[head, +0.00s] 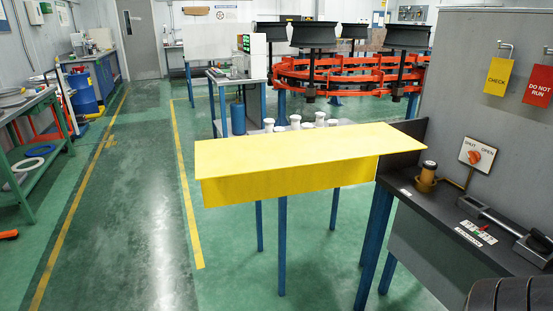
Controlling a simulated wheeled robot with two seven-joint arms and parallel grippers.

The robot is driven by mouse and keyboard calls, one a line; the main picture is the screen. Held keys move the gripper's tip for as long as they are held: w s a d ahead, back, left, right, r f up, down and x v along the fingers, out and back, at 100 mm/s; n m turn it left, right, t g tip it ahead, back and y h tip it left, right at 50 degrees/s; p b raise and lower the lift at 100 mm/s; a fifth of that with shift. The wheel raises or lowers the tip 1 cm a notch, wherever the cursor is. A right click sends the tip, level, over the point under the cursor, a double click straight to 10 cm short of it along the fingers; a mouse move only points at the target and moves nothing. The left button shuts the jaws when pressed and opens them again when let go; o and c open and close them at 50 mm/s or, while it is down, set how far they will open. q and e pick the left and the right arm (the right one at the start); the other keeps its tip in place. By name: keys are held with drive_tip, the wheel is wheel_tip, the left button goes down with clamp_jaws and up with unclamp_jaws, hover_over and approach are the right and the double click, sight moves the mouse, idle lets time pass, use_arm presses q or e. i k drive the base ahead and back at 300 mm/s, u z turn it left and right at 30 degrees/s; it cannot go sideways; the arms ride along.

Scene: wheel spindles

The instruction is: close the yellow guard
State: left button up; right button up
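The yellow guard (290,155) is in the middle of the head view. It has a broad, nearly level top panel and a yellow skirt (290,182) below its front edge. It spans a bench on blue legs, left of the dark worktop. Several white capped parts (295,122) show behind its far edge; what lies under the panel is hidden. I cannot tell from this view whether the guard is open or shut. Neither of my grippers is in view, and nothing is seen touching the guard.
A dark worktop (440,215) at right carries an amber cylinder (428,176) and a grey-handled tool (490,215). CHECK (500,77) and DO NOT RUN (538,86) tags hang above.

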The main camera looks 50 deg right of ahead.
sight(237, 171)
drive_tip(key=i, duration=4)
drive_tip(key=z, duration=4.4)
drive_tip(key=i, duration=1.05)
drive_tip(key=k, duration=1.3)
drive_tip(key=u, duration=0.15)
drive_tip(key=i, duration=0.65)
drive_tip(key=z, duration=0.5)
